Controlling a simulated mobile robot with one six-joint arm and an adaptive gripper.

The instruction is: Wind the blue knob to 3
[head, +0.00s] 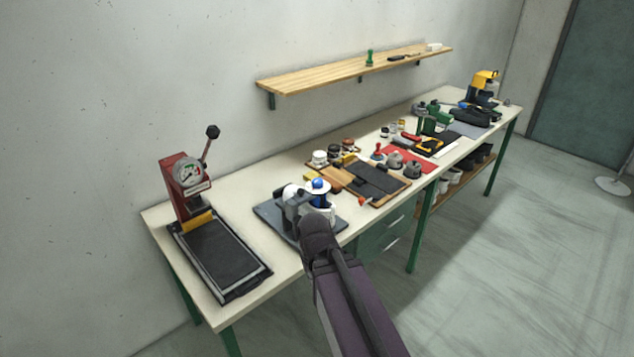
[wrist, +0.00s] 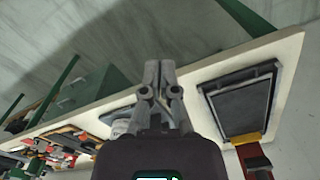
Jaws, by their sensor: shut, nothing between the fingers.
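The blue knob (head: 318,185) sits on a white and grey device in the head view. The device stands on a dark base plate (head: 270,215) near the table's front edge. The knob's scale and pointer are too small to read. My gripper (wrist: 160,68) is shut and empty in the wrist view. In the head view my arm reaches in from the bottom, and its dark end covers the front of the device. I cannot tell if my fingers touch it. In the wrist view the knob does not show clearly; my gripper hides part of the device.
A red press (head: 186,185) with a gauge and lever stands at the left, behind a black tray (head: 222,258). Further along are a red mat and a green machine (head: 433,118). A shelf (head: 350,70) hangs above.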

